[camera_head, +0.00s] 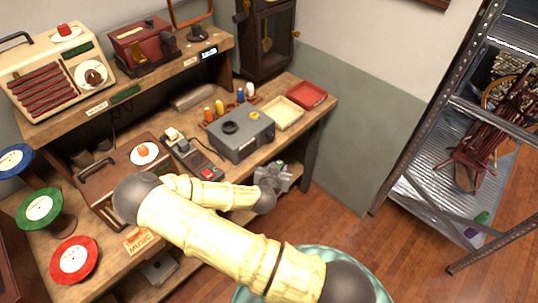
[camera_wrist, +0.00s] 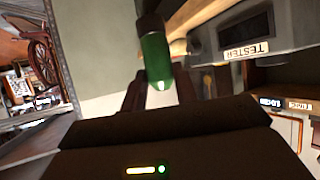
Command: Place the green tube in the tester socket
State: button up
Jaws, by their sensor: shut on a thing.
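The green tube (camera_wrist: 156,62) has a dark cap and fills the middle of the wrist view. My gripper (camera_wrist: 160,95) is shut on it; only a small bit of green shows by my gripper (camera_head: 277,172) in the head view. The tester (camera_head: 243,138) is a grey box on the bench with a dark round fitting (camera_head: 230,127) and a yellow round part (camera_head: 254,115) on top. My gripper is in front of the tester and to its right, apart from it. In the wrist view the tester (camera_wrist: 230,35) shows its "TESTER" label at upper right.
Orange (camera_head: 208,114), yellow (camera_head: 220,107), blue (camera_head: 241,97) and white (camera_head: 250,90) tubes stand behind the tester. A cream tray (camera_head: 296,122) and a red tray (camera_head: 307,95) lie to its right. A device with a red button (camera_head: 205,172) is at its left.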

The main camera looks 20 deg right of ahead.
jog(key=s+a+f+n+t+y, duration=0.1)
jog(key=a+f+n+y, duration=0.3)
jog(key=f+n+y, duration=0.2)
jog(key=shift+s+t, duration=0.3)
jog(key=shift+t, duration=0.1)
jog(key=shift+d, duration=0.1)
